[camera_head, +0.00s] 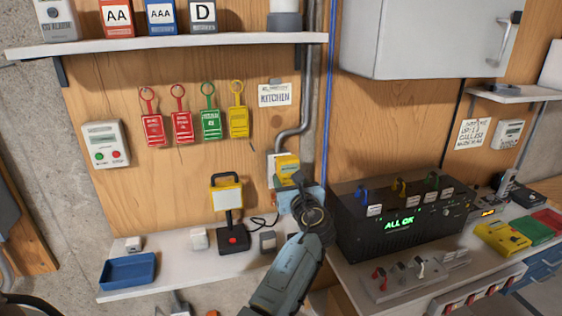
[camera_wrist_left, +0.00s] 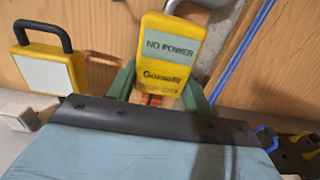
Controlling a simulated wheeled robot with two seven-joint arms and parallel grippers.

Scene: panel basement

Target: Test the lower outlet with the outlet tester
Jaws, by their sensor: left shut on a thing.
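The yellow outlet tester (camera_head: 287,166) is in front of a white outlet plate (camera_head: 271,168) on the wooden panel, below the grey conduit. My left gripper (camera_head: 292,182) is shut on the tester from below. In the left wrist view the tester (camera_wrist_left: 172,58) stands upright between the green fingers (camera_wrist_left: 158,90), and its face reads "NO POWER". The tester hides most of the plate, so I cannot tell whether its prongs are in the socket. My right gripper is not in view.
A yellow and black work lamp (camera_head: 229,205) stands on the shelf left of my left arm. A black box (camera_head: 400,228) reading "ALL OK" stands close on the right. Red, green and yellow tags (camera_head: 211,124) hang above left. A blue tray (camera_head: 128,270) is far left.

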